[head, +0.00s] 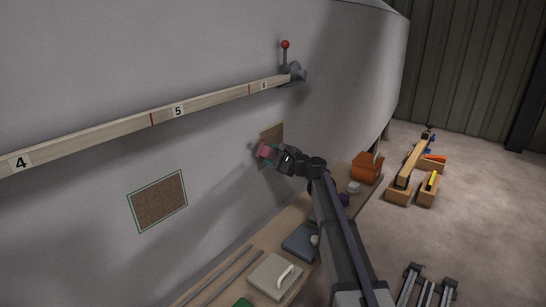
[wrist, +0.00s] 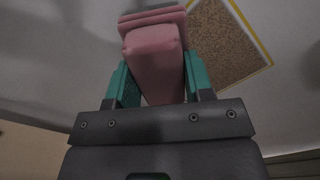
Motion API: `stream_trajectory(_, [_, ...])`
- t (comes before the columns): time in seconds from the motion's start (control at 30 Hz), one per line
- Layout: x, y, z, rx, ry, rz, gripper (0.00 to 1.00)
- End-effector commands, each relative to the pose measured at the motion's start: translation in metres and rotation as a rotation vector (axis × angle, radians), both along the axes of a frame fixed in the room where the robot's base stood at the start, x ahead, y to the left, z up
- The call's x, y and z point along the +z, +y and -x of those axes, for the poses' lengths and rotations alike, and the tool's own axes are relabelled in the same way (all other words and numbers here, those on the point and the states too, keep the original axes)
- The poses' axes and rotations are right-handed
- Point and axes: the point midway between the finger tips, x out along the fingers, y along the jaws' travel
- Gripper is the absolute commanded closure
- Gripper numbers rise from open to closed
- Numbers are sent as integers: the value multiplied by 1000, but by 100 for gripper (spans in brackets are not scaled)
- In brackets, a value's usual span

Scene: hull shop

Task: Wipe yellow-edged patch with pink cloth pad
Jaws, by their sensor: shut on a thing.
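The pink cloth pad (head: 264,150) is held in front of the grey hull wall. In the wrist view the pad (wrist: 153,50) sits between the two teal fingers of my gripper (wrist: 157,82), which is shut on its thick pink body. The yellow-edged patch (head: 275,131) is a brown speckled square on the hull, partly hidden behind the pad and my gripper in the head view. In the wrist view the patch (wrist: 222,48) lies to the right of the pad, speckled brown inside a yellow border. I cannot tell whether the pad touches the hull.
A green-edged brown patch (head: 158,202) is on the hull to the left. A numbered wooden rail (head: 130,127) runs above, ending at a red-knobbed lever (head: 285,57). Below is a bench with a white-handled block (head: 268,274), a blue-grey item (head: 300,241) and an orange box (head: 367,169).

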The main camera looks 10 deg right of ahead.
Motion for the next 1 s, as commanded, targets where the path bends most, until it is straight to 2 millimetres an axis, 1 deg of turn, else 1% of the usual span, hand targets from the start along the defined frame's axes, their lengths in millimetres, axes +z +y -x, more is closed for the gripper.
stream_trajectory(0.27, [0,1,-1,0,0,0,74])
stream_trajectory(1.0, [0,11,-12,0,0,0,74])
